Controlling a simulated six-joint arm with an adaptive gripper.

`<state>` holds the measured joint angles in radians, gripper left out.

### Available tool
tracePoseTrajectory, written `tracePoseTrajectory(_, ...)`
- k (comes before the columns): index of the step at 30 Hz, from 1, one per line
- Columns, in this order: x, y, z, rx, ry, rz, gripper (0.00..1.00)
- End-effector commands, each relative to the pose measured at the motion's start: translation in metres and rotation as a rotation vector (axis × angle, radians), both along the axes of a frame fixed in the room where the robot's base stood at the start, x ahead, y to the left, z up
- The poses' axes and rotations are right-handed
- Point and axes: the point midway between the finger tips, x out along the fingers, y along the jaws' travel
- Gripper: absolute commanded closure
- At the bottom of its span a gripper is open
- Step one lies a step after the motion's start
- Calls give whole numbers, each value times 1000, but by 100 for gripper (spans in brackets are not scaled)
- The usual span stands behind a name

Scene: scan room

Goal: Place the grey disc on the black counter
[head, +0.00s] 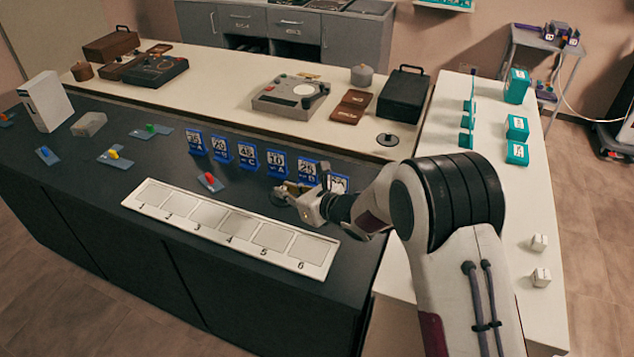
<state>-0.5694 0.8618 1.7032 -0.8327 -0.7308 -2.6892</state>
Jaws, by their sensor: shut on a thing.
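My gripper (288,196) is low over the black counter (95,178), just behind the numbered white tray. It is shut on the grey disc (277,198), which shows partly at the fingertips. The disc is close to the counter top, but I cannot tell whether it touches it. The fingers hide part of the disc.
The white tray (151,194) with numbered squares lies along the counter's front. Blue number cards (275,162) stand close behind my gripper. A card with a red piece (210,181) lies to the left. A dark disc (387,140) lies on the white counter (225,88) behind.

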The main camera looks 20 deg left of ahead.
Motion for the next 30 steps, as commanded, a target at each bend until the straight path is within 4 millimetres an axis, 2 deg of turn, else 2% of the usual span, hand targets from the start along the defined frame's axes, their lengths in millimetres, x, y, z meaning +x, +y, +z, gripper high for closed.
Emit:
tracePoseTrajectory(3,-10,15,-5,-2,0,32,100)
tracePoseTrajectory(7,-15,22,-7,-2,0,47,100)
tracePoseTrajectory(22,-15,23,-8,-2,0,48,100)
tracePoseTrajectory(30,-15,23,-19,-4,2,48,100)
